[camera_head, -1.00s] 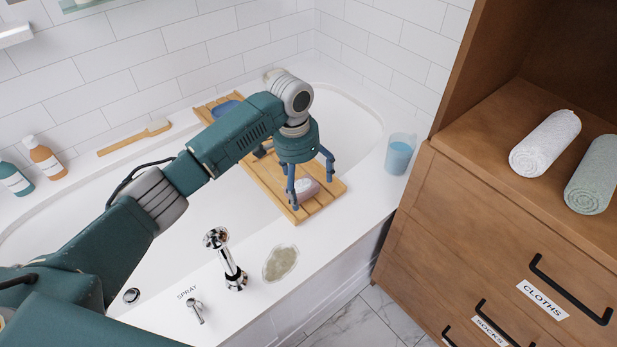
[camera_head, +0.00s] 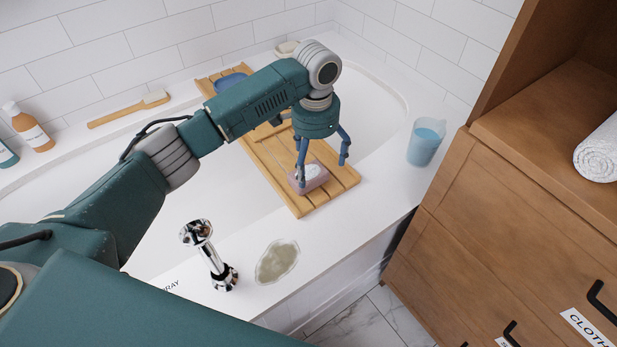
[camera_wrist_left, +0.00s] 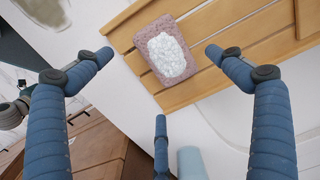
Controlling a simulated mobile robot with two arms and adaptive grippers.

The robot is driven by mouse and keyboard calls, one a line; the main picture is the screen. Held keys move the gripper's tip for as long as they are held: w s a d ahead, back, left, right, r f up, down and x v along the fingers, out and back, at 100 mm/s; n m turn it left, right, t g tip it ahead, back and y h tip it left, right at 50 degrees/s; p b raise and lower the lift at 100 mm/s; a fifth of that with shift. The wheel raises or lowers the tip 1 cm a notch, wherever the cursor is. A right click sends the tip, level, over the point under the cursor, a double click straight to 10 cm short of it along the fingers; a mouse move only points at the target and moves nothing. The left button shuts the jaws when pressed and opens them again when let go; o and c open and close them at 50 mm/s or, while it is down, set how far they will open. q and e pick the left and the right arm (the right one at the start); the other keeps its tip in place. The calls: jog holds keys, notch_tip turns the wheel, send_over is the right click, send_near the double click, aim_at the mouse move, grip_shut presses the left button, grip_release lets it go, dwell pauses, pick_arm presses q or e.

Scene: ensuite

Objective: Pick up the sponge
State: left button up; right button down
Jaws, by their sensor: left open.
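The sponge (camera_head: 313,178) is a pinkish block with a white foamy patch on top. It lies on the near end of the slatted wooden bath tray (camera_head: 299,204). In the left wrist view the sponge (camera_wrist_left: 146,56) lies flat on the slats, its foamy top facing the camera. My left gripper (camera_head: 322,163) points down above the sponge, its blue fingers spread and empty. In the left wrist view the left gripper (camera_wrist_left: 157,70) has fingers to either side of the sponge and one below it in the picture. I cannot tell if any finger touches it. My right gripper is not in view.
A blue dish (camera_head: 231,82) sits at the tray's far end. A cup of blue liquid (camera_head: 426,142) stands on the tub rim. A chrome tap (camera_head: 208,252) and a murky patch (camera_head: 277,262) are on the near ledge. A wooden cabinet (camera_head: 480,220) stands right.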

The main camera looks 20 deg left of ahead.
aim_at(311, 176)
pick_arm(q)
jog(key=f, duration=0.3)
jog(key=f+b, duration=0.1)
jog(key=f, duration=0.1)
jog(key=shift+s+a+f, duration=0.1)
jog(key=shift+s+a, duration=0.05)
jog(key=shift+a, duration=0.2)
jog(key=shift+f, duration=0.3)
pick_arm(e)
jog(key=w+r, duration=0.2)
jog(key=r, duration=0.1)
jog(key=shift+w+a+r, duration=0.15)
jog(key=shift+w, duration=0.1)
pick_arm(q)
jog(key=shift+c, duration=0.5)
jog(key=c, duration=0.9)
